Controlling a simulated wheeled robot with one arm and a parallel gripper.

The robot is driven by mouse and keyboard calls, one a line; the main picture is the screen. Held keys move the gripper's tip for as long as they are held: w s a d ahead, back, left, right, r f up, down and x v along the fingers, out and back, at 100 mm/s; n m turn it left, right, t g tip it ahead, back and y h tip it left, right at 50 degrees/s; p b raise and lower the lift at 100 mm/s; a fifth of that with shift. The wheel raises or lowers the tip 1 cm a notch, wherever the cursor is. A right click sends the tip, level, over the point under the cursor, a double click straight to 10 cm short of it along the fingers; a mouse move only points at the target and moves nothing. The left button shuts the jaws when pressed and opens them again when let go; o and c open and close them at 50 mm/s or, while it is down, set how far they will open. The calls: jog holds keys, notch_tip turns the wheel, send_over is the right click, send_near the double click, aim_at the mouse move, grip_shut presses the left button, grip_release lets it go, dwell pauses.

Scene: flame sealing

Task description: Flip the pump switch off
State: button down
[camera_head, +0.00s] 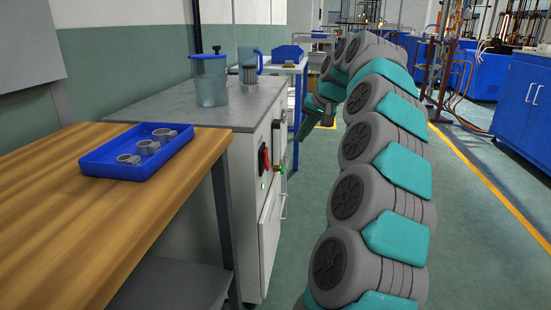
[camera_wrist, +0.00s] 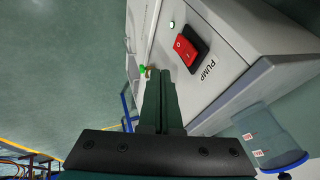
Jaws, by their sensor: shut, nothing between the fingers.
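The pump switch is a red rocker in a black frame on the side of a grey-white cabinet. It shows in the head view (camera_head: 265,159) and in the wrist view (camera_wrist: 187,49), beside the printed word PUMP (camera_wrist: 208,70). In the wrist view one half of the rocker looks brighter than the other; I cannot tell its on or off position for sure. My gripper (camera_wrist: 161,74) is shut and empty, its tips just below the switch in the picture and seemingly apart from it. In the head view my gripper (camera_head: 304,127) hangs beyond the cabinet front.
A small lit green lamp (camera_wrist: 171,24) and a green-yellow fitting (camera_wrist: 145,69) sit near the switch. A lidded blue container (camera_head: 211,82) and a clear jug (camera_head: 249,68) stand on the cabinet top (camera_head: 165,105). A wooden table (camera_head: 60,210) holds a blue tray (camera_head: 104,168). Floor right is open.

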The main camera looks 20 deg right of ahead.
send_near(270, 165)
notch_tip(270, 165, down, 4)
jog(key=d, duration=0.2)
jog(key=shift+w+a+f+p, duration=0.15)
jog(key=shift+w+a+p, duration=0.1)
jog(key=shift+w+a, duration=0.45)
jog(key=shift+w+a+f+p, duration=0.2)
jog(key=shift+w+a, duration=0.45)
jog(key=shift+a, duration=0.05)
